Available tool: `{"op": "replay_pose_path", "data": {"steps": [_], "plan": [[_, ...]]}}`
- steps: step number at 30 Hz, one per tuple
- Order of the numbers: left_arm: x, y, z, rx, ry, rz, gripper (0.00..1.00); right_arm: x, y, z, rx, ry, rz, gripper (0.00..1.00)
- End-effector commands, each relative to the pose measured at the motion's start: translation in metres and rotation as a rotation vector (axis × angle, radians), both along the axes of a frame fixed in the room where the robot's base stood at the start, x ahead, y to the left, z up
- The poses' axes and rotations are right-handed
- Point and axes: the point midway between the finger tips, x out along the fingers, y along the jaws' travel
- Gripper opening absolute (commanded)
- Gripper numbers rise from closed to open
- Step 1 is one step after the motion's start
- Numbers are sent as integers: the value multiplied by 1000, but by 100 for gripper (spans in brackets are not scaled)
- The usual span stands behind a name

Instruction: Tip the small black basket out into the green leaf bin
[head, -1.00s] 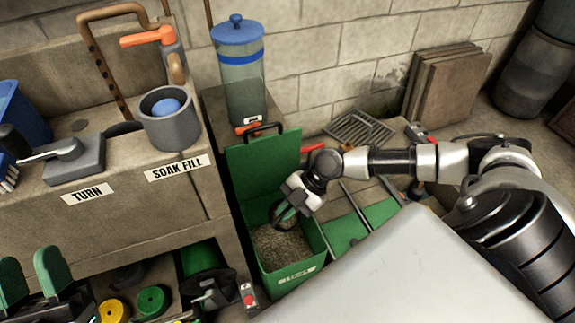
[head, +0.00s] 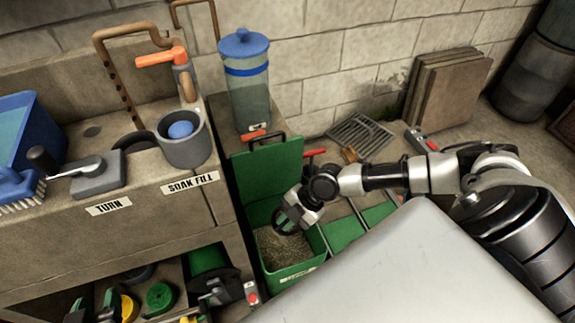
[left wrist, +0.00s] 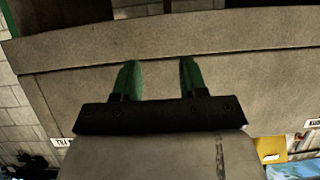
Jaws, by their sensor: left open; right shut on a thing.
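The green leaf bin (head: 312,271) stands open on the floor, its lid raised at the back, with brown litter inside. My right gripper (head: 287,220) is over the bin's opening, shut on a small dark rounded thing that looks like the black basket (head: 280,226). The basket is mostly hidden by the gripper, so its tilt and contents cannot be told. My left gripper (head: 96,298) is open and empty at the lower left of the head view. Its green fingers also show apart in the left wrist view (left wrist: 157,68), in front of a grey-brown surface.
A stone bench with a crank (head: 75,168) and a grey cup (head: 184,143) stands at the left. A clear blue-lidded canister (head: 246,85) is behind the bin. Green and yellow items fill the shelf below the bench. A pale panel covers the lower right.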

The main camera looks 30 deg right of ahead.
Motion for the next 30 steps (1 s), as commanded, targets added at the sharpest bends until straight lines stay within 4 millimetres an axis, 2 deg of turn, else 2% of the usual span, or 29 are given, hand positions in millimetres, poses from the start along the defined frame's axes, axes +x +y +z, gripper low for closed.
{"op": "replay_pose_path", "data": {"steps": [12, 24, 30], "plan": [[-48, 20, -33, 93, 411, 30, 43, -2, 3, -2, -58, -34, 0, 0], [-107, 40, -46, 169, 781, 58, 43, -4, 6, -6, -113, -70, 2, 0], [-103, 39, -37, 171, 792, 58, 43, -7, 11, -9, -204, -126, 3, 0]]}}
